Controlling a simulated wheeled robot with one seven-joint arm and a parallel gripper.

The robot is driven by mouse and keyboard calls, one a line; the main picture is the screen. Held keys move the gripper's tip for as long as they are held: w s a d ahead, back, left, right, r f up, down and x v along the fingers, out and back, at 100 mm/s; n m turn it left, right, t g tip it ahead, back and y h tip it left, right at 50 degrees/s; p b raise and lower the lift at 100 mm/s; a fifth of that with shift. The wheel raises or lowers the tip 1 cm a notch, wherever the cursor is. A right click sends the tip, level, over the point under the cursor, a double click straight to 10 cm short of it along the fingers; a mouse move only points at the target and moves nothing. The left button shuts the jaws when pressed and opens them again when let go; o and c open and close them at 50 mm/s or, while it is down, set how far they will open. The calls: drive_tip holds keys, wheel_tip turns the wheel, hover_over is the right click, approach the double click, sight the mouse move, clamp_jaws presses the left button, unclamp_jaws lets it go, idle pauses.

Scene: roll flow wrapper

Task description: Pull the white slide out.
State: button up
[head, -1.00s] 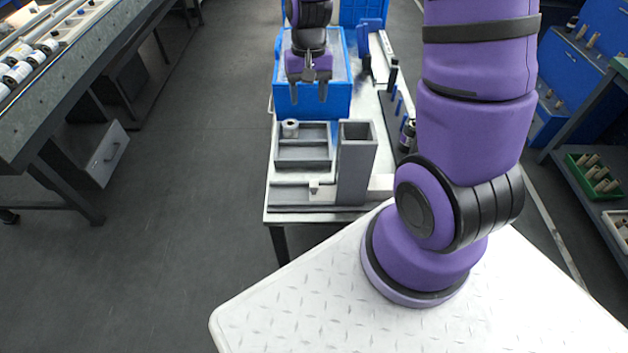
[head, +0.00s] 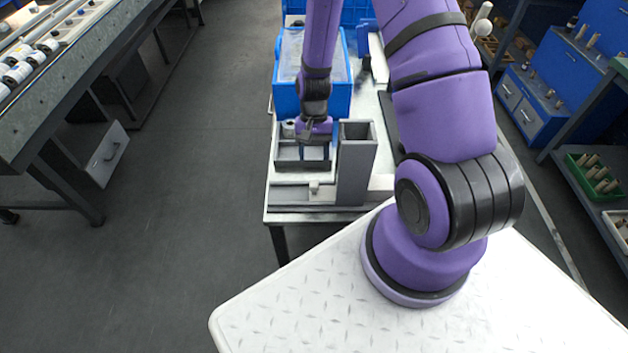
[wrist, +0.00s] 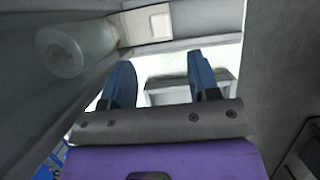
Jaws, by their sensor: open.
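The white slide shows in the head view as a small pale block (head: 314,187) at the front of the grey fixture, left of the tall grey hopper (head: 356,165). A white strip (head: 381,184) lies right of the hopper's foot and may be part of it. My gripper (head: 316,155) is open, pointing down over the right part of the grey tray, behind the block and apart from it. In the wrist view the two dark fingers (wrist: 163,75) are spread with nothing gripped between them. A pale block (wrist: 148,22) beyond the fingertips may be the slide's block.
The grey tray (head: 277,160) holds a white roll (head: 288,129), which also shows in the wrist view (wrist: 62,52). A blue bin (head: 342,98) stands behind. The hopper rises close to the gripper's right. The floor left of the table is free.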

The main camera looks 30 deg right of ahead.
sight(314, 183)
drive_tip(key=x, duration=0.9)
clamp_jaws()
drive_tip(key=w+a, duration=0.2)
drive_tip(key=a, duration=0.1)
drive_tip(key=w+a, duration=0.1)
drive_tip(key=a, duration=0.1)
drive_tip(key=w+a, duration=0.2)
drive_tip(key=a, duration=0.1)
drive_tip(key=shift+w+a+r, duration=0.1)
drive_tip(key=shift+w+a, duration=0.2)
drive_tip(key=shift+w, duration=0.05)
unclamp_jaws()
drive_tip(key=v, duration=1)
drive_tip(key=shift+w+r, duration=0.2)
drive_tip(key=shift+r, duration=0.1)
